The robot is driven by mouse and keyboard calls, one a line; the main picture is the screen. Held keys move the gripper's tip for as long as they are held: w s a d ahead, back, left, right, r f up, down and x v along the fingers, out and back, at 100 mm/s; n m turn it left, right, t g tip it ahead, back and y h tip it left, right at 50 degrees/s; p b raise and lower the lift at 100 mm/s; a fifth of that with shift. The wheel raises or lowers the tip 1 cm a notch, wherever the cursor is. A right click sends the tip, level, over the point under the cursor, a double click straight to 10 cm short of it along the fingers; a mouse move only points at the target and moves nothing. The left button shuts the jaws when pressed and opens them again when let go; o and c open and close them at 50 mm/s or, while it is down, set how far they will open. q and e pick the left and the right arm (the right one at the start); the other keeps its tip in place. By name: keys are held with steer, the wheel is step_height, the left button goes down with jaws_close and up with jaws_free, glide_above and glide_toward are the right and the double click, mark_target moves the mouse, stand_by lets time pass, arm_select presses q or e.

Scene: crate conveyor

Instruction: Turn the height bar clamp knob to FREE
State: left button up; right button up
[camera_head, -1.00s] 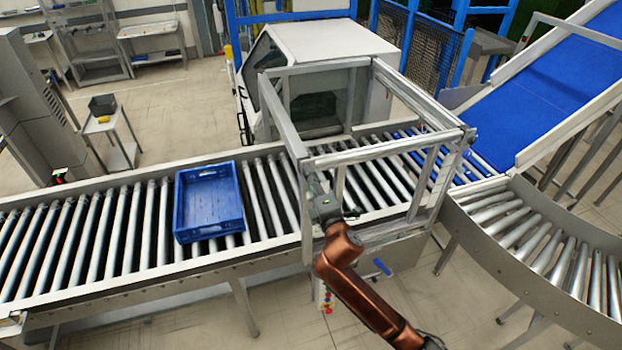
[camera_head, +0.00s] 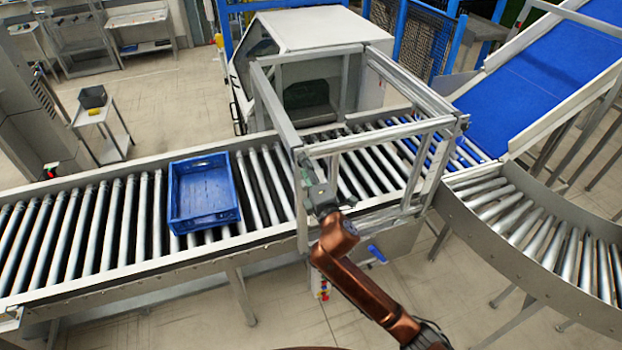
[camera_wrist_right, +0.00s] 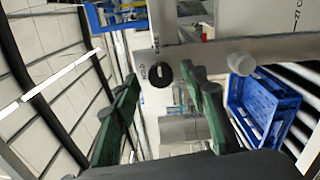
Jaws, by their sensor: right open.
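A round black knob (camera_wrist_right: 159,74) sits on a pale metal bar in the right wrist view, with small dark lettering beside it that I cannot read. My right gripper (camera_wrist_right: 160,80) has two green fingers, spread open, one on each side of the knob in this view; I cannot tell whether they touch it. In the head view my right gripper (camera_head: 320,194) is small and partly hidden by my copper arm, at the near left post of the metal frame (camera_head: 300,190). The knob cannot be made out there. My left gripper is out of view.
A white round knob (camera_wrist_right: 241,63) sits on the same bar to the right. A blue crate (camera_head: 204,228) stands on the roller conveyor (camera_head: 100,230), left of the frame. A blue handle (camera_head: 377,253) shows below the frame. A blue belt (camera_head: 540,75) slopes up at right.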

steer(key=v, duration=1.1)
steer(key=shift+s, duration=0.15)
